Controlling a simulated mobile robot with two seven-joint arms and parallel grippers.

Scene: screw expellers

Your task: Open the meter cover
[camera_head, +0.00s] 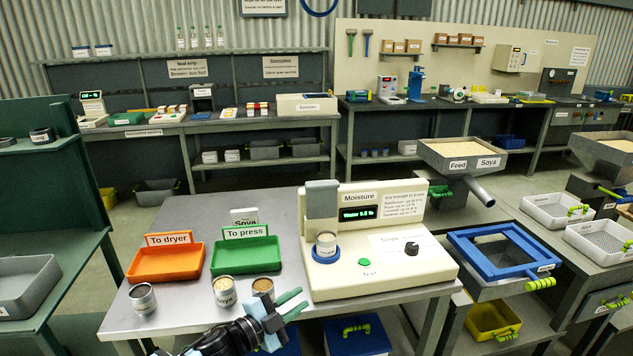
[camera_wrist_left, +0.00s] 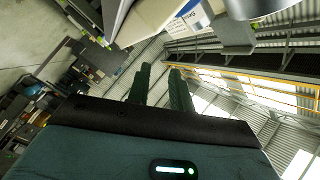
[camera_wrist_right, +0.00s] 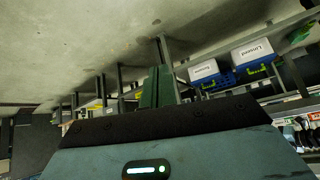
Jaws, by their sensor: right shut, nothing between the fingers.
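The cream moisture meter (camera_head: 380,262) stands on the metal table, its display lit "Water" with a figure. A grey block, likely its cover (camera_head: 322,199), sits upright at the meter's left, above a labelled metal cup (camera_head: 326,245) in a blue ring. I cannot tell how the block is hinged. My left gripper (camera_head: 293,305) is in front of the meter's lower left corner, apart from the cover. Its green fingers (camera_wrist_left: 160,90) are apart with nothing between them. My right gripper (camera_wrist_right: 158,88) shows only in the right wrist view, fingers together and empty.
An orange "To dryer" tray (camera_head: 166,263) and a green "To press" tray (camera_head: 246,256) lie left of the meter. Metal cups (camera_head: 143,298) stand at the table's front, near my left arm. A blue-framed sieve (camera_head: 505,262) is at the right.

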